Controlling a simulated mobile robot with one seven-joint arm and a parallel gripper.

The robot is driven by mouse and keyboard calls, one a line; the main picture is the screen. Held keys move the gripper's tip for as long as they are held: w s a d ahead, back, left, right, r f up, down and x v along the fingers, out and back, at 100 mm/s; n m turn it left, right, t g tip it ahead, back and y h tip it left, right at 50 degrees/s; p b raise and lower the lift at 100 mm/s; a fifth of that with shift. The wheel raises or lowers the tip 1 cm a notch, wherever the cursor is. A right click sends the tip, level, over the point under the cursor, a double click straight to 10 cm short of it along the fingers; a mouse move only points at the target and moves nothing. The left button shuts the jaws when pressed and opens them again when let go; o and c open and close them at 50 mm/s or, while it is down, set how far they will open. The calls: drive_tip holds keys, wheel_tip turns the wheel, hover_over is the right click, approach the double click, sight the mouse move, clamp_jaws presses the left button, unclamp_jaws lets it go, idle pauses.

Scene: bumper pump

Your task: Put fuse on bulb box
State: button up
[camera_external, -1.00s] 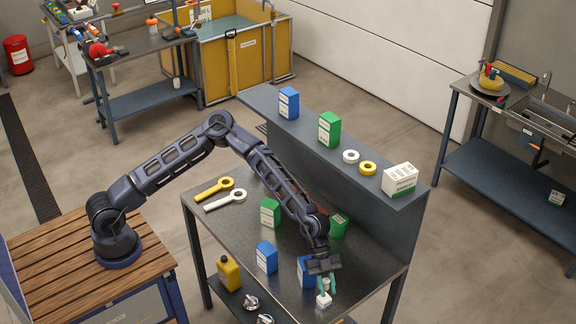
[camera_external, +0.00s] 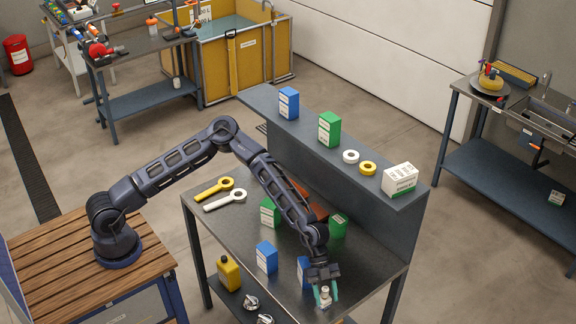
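My gripper (camera_external: 326,296) is low over the front right part of the dark metal table, with its teal fingers on either side of a small pale object (camera_external: 325,293), possibly the fuse. I cannot tell whether the fingers touch it. A blue box (camera_external: 304,270) stands just behind and left, partly hidden by my arm. Another blue box (camera_external: 266,258) stands further left. Green boxes stand at the middle left (camera_external: 269,213) and behind my wrist (camera_external: 338,226). The box labels are too small to read, so I cannot tell which is the bulb box.
The raised shelf (camera_external: 262,101) holds a blue box (camera_external: 289,103), a green box (camera_external: 329,129), white and yellow rings (camera_external: 367,168) and a white-green box (camera_external: 400,180). Yellow and white wrenches (camera_external: 224,200) lie at the table's left. A reddish-brown object is partly hidden behind my arm.

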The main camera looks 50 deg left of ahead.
drive_tip(key=shift+r, duration=0.2)
drive_tip(key=v, duration=1.2)
drive_tip(key=a+y, duration=0.1)
drive_tip(key=a, duration=0.1)
drive_tip(key=a+n+t+y, duration=0.1)
drive_tip(key=a, duration=0.2)
drive_tip(key=s+a+f+y, duration=0.1)
drive_tip(key=a, duration=0.2)
drive_tip(key=shift+s+a+t, duration=0.1)
drive_tip(key=shift+a+t, duration=0.05)
drive_tip(key=shift+t, duration=0.15)
drive_tip(key=s+a+r+n+t+y, duration=0.1)
drive_tip(key=a+r+n+y, duration=0.2)
drive_tip(key=a, duration=0.8)
drive_tip(key=s+a+r+n+t+y, duration=0.1)
drive_tip(key=a+r+n+t, duration=0.3)
drive_tip(key=a, duration=0.6)
drive_tip(key=s+a+r+n+g+y, duration=0.1)
drive_tip(key=a+r+n+y, duration=0.3)
drive_tip(key=a, duration=0.7)
drive_tip(key=s+a+r+n+t+h, duration=0.1)
drive_tip(key=s+a+r+n, duration=0.3)
drive_tip(key=s+a, duration=0.7)
drive_tip(key=s+a+r+n+t+h, duration=0.1)
drive_tip(key=s+a+r+n, duration=0.4)
drive_tip(key=s+a, duration=0.6)
drive_tip(key=shift+a+r+n+h, duration=0.3)
drive_tip(key=shift+a+n, duration=0.25)
drive_tip(key=shift+n, duration=0.15)
